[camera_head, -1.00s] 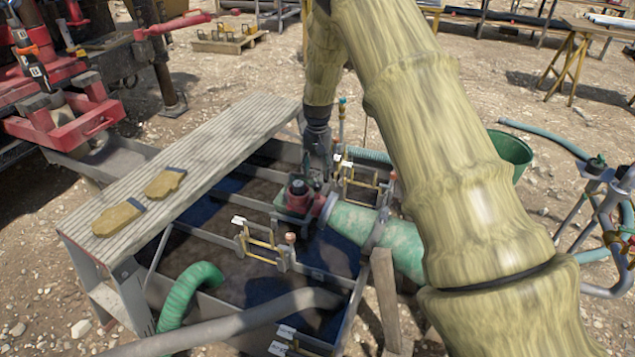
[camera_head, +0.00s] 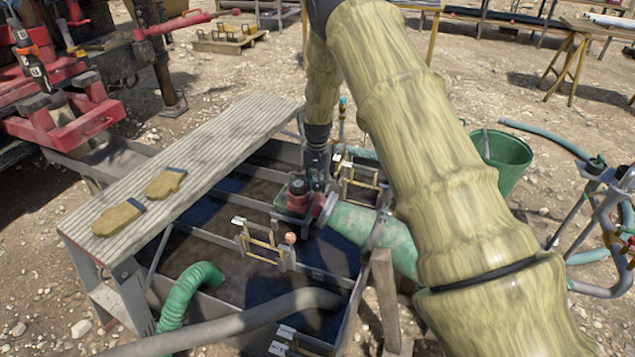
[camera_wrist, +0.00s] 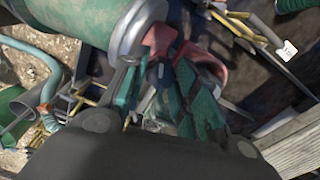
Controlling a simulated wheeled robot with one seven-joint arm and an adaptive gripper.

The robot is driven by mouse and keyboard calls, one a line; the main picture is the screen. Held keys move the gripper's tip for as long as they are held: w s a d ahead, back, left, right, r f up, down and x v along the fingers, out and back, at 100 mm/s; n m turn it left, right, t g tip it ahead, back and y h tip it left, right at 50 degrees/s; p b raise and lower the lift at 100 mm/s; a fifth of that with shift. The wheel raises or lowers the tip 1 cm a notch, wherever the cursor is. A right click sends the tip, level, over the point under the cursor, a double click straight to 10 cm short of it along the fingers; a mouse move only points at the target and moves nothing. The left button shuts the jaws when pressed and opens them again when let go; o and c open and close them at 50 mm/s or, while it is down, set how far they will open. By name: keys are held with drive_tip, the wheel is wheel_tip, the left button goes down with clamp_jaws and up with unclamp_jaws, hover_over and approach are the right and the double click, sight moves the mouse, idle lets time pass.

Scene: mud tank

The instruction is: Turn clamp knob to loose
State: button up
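My gripper (camera_head: 316,178) points down at the red pump-like fitting (camera_head: 298,194) at the end of the green hose. In the wrist view its two green-padded fingers (camera_wrist: 160,82) stand apart. Small grey metal parts show between them, with the red fitting (camera_wrist: 160,40) just beyond. I cannot tell whether the fingers touch anything. No clamp knob can be clearly made out there; the fingers and arm hide part of the fitting. A small copper-coloured round knob (camera_head: 290,238) tops a post on the tank divider, apart from my gripper.
The mud tank has metal dividers and brass gate frames (camera_head: 262,243). A ribbed walkway (camera_head: 215,160) with two gloves (camera_head: 118,217) lies left. A thick green hose (camera_head: 352,222) joins the fitting from the right. A green bucket (camera_head: 505,160) stands at right.

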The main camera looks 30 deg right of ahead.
sight(318, 184)
drive_tip(key=shift+c, duration=1.2)
drive_tip(key=shift+r+n+p, duration=0.1)
drive_tip(key=shift+n+p, duration=0.3)
drive_tip(key=o, duration=1)
wheel_tip(318, 184, up, 12)
drive_tip(key=shift+d, duration=0.1)
